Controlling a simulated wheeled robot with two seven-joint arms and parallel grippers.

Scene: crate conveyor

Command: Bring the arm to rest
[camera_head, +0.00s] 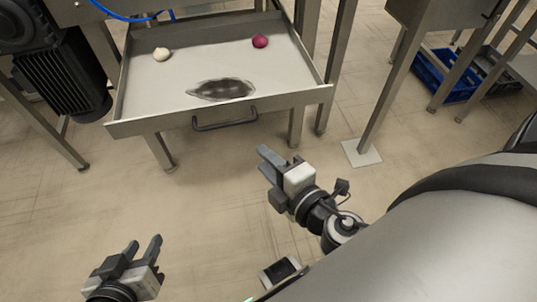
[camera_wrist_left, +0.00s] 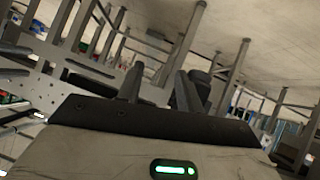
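My left gripper (camera_head: 143,250) is at the bottom left of the head view, over the floor, with its two fingers apart and nothing between them. Its fingers also show apart in the left wrist view (camera_wrist_left: 158,88), with nothing held. My right gripper (camera_head: 268,166) is near the middle of the head view, below and in front of the tray table. Its fingers are seen from the side, and whether there is a gap between them is unclear. No object shows at its tips.
A metal tray table (camera_head: 290,95) stands ahead with a black handle (camera_head: 224,122). On it lie a pale onion-like item (camera_head: 161,54), a red one (camera_head: 260,41) and a dark patch (camera_head: 222,89). A blue crate (camera_head: 447,78) is at the right. Floor between is clear.

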